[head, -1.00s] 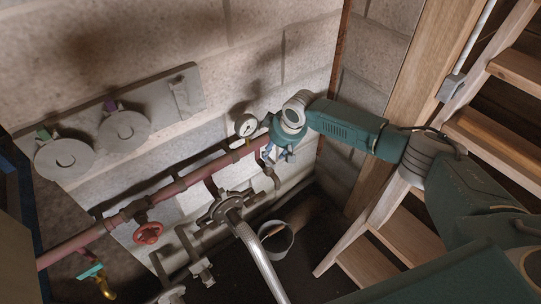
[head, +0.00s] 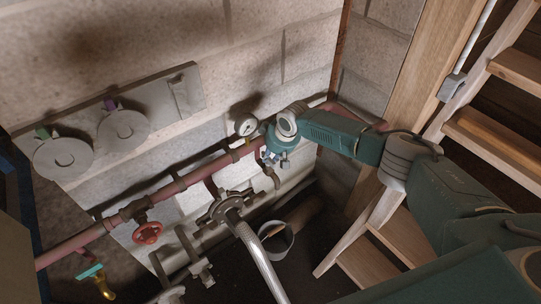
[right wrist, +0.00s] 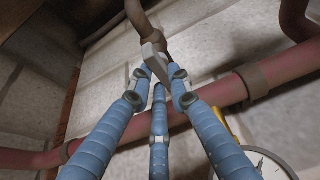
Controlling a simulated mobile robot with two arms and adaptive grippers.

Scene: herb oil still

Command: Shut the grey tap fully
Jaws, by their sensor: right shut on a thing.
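In the right wrist view, the grey tap's flat grey lever (right wrist: 156,64) sits between the blue fingertips of my right gripper (right wrist: 160,76), which is shut on it. A brown curved spout (right wrist: 136,18) runs beyond the lever. In the head view, my right gripper (head: 275,158) is at the right end of the red pipe, just right of the round gauge. It hides the lever and most of the tap there; a short brown spout (head: 273,178) shows below it. My left gripper is not in view.
The red pipe (head: 178,187) runs along the block wall, with a gauge (head: 246,125) and a red handwheel (head: 148,233). A teal-handled tap (head: 90,271) hangs lower left. A bucket (head: 277,240) stands on the floor below. Wooden stairs (head: 402,242) are close to my right arm.

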